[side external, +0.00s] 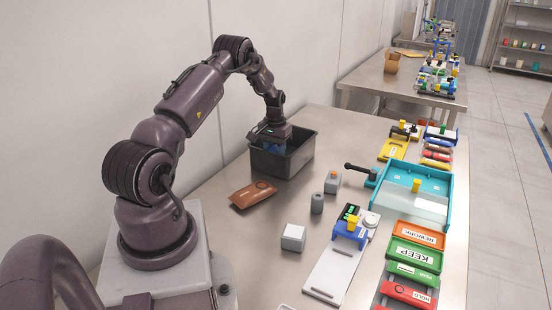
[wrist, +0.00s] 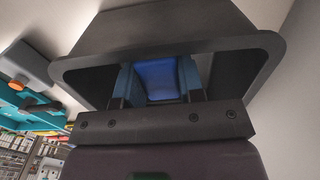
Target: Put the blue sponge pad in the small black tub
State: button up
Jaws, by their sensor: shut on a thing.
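The small black tub (side external: 292,160) stands on the steel table near the wall in the side external view. My gripper (side external: 273,145) is over the tub's opening, its fingers reaching down to or just inside the rim. In the wrist view the tub (wrist: 215,22) fills the top, and my gripper (wrist: 158,92) is in front of its opening. The blue sponge pad (wrist: 158,80) is between the two fingers, which are shut on it. The pad also shows as a small blue patch under my gripper (side external: 274,149). Whether it touches the tub's floor is hidden.
A brown pouch (side external: 253,194) lies in front of the tub. A white-and-grey cube (side external: 293,237), a grey cylinder (side external: 317,203) and a grey block (side external: 332,182) stand nearby. A teal tray (side external: 449,206) and coloured label trays (side external: 415,254) line the right.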

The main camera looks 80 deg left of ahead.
jog(key=shift+f, duration=2)
jog(key=shift+f, duration=0.1)
jog(key=o, duration=0.9)
